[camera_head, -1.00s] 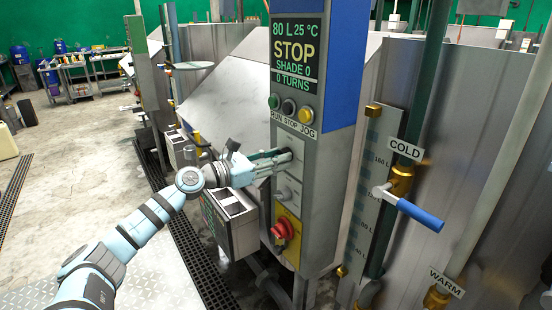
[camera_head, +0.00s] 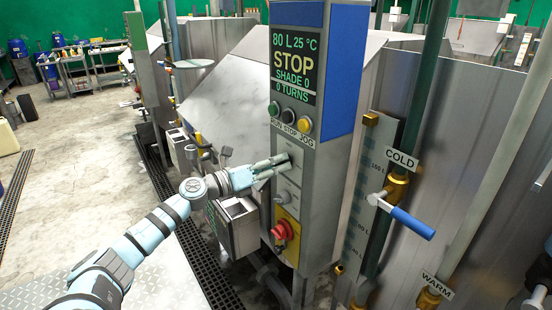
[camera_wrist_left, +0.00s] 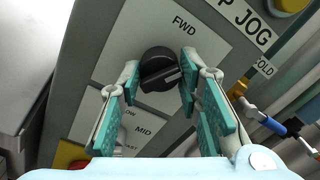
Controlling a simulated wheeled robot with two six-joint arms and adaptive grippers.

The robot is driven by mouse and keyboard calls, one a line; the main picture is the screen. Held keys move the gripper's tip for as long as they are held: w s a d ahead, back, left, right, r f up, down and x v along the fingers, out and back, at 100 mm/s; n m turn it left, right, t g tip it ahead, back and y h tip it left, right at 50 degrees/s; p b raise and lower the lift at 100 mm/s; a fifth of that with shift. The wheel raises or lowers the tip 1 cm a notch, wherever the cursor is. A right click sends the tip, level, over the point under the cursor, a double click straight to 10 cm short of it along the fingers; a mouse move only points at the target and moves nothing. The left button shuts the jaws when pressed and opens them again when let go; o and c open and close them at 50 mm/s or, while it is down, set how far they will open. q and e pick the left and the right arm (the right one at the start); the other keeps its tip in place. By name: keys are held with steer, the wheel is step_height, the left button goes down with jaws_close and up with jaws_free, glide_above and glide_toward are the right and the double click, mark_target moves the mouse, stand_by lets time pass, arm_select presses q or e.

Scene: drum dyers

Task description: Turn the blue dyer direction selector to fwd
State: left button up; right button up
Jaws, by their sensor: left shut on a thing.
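The direction selector is a round black knob (camera_wrist_left: 158,68) on a light plate of the blue-and-grey control column (camera_head: 318,165). The FWD label (camera_wrist_left: 184,24) shows above and right of the knob in the left wrist view. My left gripper (camera_head: 287,160) reaches the plate from the left in the head view. In the left wrist view its teal-padded fingers (camera_wrist_left: 158,80) are shut on the knob, one on each side. My right gripper is in neither view.
Above the plate are green, dark and yellow buttons (camera_head: 304,124) and a display (camera_head: 295,66) reading STOP. A plate marked LOW and MID (camera_wrist_left: 140,128) lies below, then a red knob (camera_head: 283,230) on yellow. A blue-handled valve (camera_head: 412,223) stands right; a metal box (camera_head: 234,225) stands left.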

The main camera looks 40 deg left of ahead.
arm_select(q)
steer(key=shift+n+p, duration=2.2)
steer(key=shift+n, duration=1.1)
steer(key=shift+y, duration=0.3)
steer(key=o, duration=1.1)
steer(key=shift+o, duration=0.2)
steer(key=v, duration=0.7)
steer(key=shift+s, duration=0.25)
